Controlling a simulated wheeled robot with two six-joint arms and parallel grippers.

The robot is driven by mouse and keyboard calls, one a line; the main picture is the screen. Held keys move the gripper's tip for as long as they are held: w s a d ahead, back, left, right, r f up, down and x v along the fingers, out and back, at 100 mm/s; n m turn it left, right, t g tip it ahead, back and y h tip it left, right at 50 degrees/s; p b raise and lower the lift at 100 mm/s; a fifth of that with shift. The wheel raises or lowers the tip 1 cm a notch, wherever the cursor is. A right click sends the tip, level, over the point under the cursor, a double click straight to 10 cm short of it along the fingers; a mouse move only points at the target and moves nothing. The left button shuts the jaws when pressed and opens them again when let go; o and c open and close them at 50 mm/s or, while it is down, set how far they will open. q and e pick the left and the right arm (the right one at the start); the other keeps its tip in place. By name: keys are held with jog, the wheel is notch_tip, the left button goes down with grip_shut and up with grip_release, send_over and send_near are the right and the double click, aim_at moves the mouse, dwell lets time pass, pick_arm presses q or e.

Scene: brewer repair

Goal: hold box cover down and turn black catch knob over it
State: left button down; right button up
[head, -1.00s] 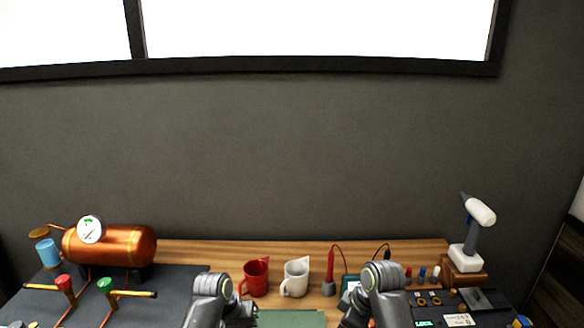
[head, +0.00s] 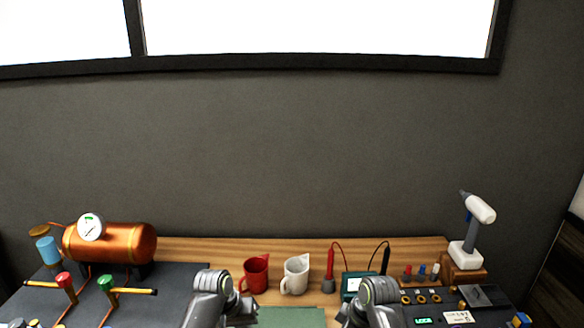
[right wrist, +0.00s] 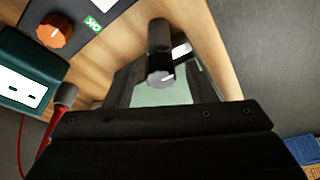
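The black box (head: 440,312) at the front right has a green-lit display, a pale label and a dark grey plate (head: 485,296) on top. I cannot tell whether this plate is the cover, nor pick out the catch knob. My right gripper is low at the bottom edge of the head view, left of the box, its fingertips hidden. The right wrist view shows a dark cylindrical thing (right wrist: 160,50) with a grey end in front of a pale green surface; I cannot tell whether it is gripped. My left gripper (head: 243,312) is low, left of the green mat; its fingertips are unclear.
A teal meter (head: 352,284) with red and black probes stands behind my right arm. A red mug (head: 256,274) and white mug (head: 296,275) stand behind the green mat (head: 290,318). A copper tank (head: 125,242) is at left. A white-headed tool (head: 480,209) stands back right.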

jog(key=c, duration=0.8)
jog(key=shift+o, duration=0.3)
jog(key=m, duration=0.3)
jog(key=m+t+h, duration=0.1)
jog(key=m, duration=0.2)
jog(key=shift+s+a, duration=0.15)
jog(key=shift+a, duration=0.05)
jog(key=shift+a+m+t+h, duration=0.15)
jog(key=shift+m+h, duration=0.35)
jog(key=shift+m, duration=1)
jog(key=shift+a+m+t+h, duration=0.15)
jog(key=shift+m+h, duration=0.35)
jog(key=shift+m, duration=1)
jog(key=o, duration=0.8)
jog(key=shift+d, duration=0.1)
jog(key=shift+o, duration=0.2)
jog(key=shift+r, duration=0.15)
jog(key=shift+w+v, duration=0.15)
jog(key=shift+v, duration=0.55)
jog(key=shift+w+v, duration=0.15)
jog(key=shift+v, duration=0.55)
jog(key=shift+r, duration=0.1)
